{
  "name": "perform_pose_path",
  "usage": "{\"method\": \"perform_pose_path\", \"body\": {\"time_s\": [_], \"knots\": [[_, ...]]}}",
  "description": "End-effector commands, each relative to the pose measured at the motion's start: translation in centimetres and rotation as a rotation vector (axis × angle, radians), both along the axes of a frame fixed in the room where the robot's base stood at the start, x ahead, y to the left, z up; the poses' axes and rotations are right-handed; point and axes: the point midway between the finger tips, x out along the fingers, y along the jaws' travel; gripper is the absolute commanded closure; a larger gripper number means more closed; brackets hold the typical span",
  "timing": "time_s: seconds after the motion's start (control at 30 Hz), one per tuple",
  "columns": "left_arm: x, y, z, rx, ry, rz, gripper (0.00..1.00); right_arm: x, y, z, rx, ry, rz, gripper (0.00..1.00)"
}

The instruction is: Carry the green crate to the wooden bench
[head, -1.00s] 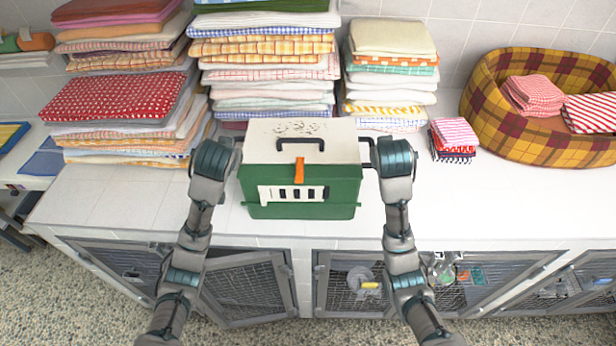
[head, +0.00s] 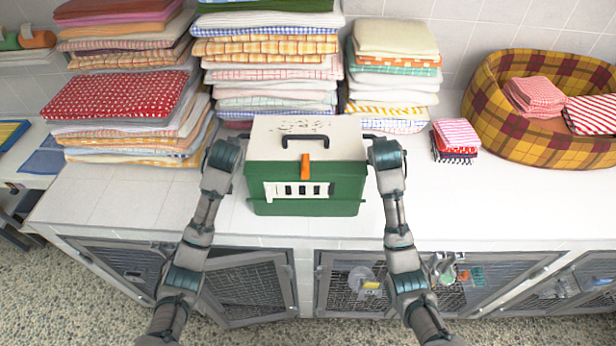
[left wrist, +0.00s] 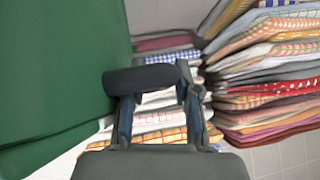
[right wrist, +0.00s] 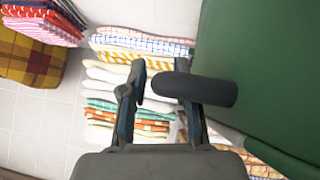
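The green crate (head: 338,188) has a pale lid, a black top handle and an orange latch. It is upright above or on the white counter; whether its base touches is unclear. My left gripper (left wrist: 160,90) is at its left side, fingers drawn in around a black side handle (left wrist: 140,80). My right gripper (right wrist: 160,85) is likewise at the right side handle (right wrist: 205,92). Both appear shut on these handles, though each handle hides part of a finger. The crate's green wall shows in the left wrist view (left wrist: 60,70) and right wrist view (right wrist: 270,70). No wooden bench is in view.
Towel stacks (head: 265,75) stand behind the crate. A small folded pile (head: 456,138) and plaid basket (head: 545,148) are to the right. Mesh kennel doors (head: 250,290) are below, one ajar.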

Motion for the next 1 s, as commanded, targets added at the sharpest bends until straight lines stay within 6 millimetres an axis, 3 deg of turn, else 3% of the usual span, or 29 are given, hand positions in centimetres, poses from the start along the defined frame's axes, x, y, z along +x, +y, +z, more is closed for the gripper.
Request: {"method": "perform_pose_path", "body": {"time_s": [0.07,0.17,0.2,0.73,1.0], "knots": [[-0.2,0.3,-0.9,0.006,0.02,0.003,0.71,0.0,0.2,0.0,-0.001,0.0,0.001,0.73],[-0.2,0.5,-1.0,0.008,0.02,0.004,0.96,0.0,0.2,0.0,0.0,0.0,0.001,0.98],[-0.2,0.4,-1.0,0.008,0.021,0.005,1.0,0.0,0.2,-0.1,0.0,0.0,0.001,1.0],[-0.2,0.2,-0.5,0.007,0.019,0.005,1.0,0.0,0.0,0.4,0.003,-0.003,0.004,1.0],[-0.3,0.0,1.9,0.006,0.011,0.003,1.0,-0.1,-0.1,2.6,0.004,-0.008,0.003,1.0]]}}
